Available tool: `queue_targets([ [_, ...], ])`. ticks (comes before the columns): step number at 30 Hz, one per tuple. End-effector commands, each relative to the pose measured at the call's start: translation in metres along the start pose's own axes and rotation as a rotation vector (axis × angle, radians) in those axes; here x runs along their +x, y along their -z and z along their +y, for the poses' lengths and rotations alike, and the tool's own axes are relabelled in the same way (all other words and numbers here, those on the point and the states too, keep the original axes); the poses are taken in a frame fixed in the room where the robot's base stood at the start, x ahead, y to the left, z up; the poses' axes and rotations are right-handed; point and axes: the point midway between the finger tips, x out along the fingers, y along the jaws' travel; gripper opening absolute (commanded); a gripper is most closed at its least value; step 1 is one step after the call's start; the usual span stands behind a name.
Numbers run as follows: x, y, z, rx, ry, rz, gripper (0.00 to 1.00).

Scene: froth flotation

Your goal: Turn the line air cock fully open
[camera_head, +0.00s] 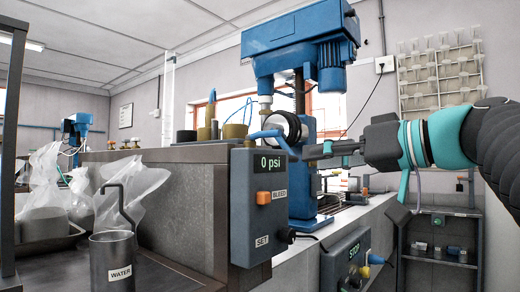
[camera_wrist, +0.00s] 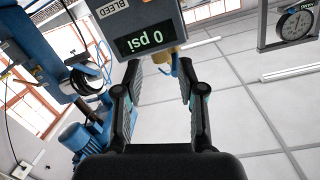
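The line air cock shows in the wrist view as a brass body (camera_wrist: 165,56) at the top edge of the grey control box (camera_head: 243,220), with a narrow blue lever (camera_wrist: 175,66) by it. In the head view a blue lever (camera_head: 268,134) shows above the box, angled towards my gripper. The box display reads 0 psi. My gripper (camera_wrist: 160,72) is open, its two fingers spread apart. In the wrist view the lever lies between the fingers, closer to the right one; contact cannot be told. In the head view my gripper (camera_head: 318,152) comes in from the right, fingertips beside the lever.
The box has an orange BLEED button (camera_head: 264,198). A blue flotation machine (camera_head: 302,50) stands behind. A steel WATER cup (camera_head: 112,262) and plastic bags (camera_head: 130,185) are on the left bench. A STOP box (camera_head: 345,262) is lower right. A round gauge (camera_wrist: 295,23) hangs upper right in the wrist view.

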Motion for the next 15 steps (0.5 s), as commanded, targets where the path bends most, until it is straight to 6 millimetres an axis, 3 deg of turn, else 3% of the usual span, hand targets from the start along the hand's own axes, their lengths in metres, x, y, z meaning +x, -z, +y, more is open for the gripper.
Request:
queue_targets([
  [3, -0.009, 0.029, -0.008, -0.074, 0.051, 0.066, 0.39],
  [6, -0.011, 0.040, -0.014, -0.104, 0.074, 0.091, 0.39],
  [15, 0.012, 0.044, -0.018, -0.110, 0.083, 0.096, 0.39],
])
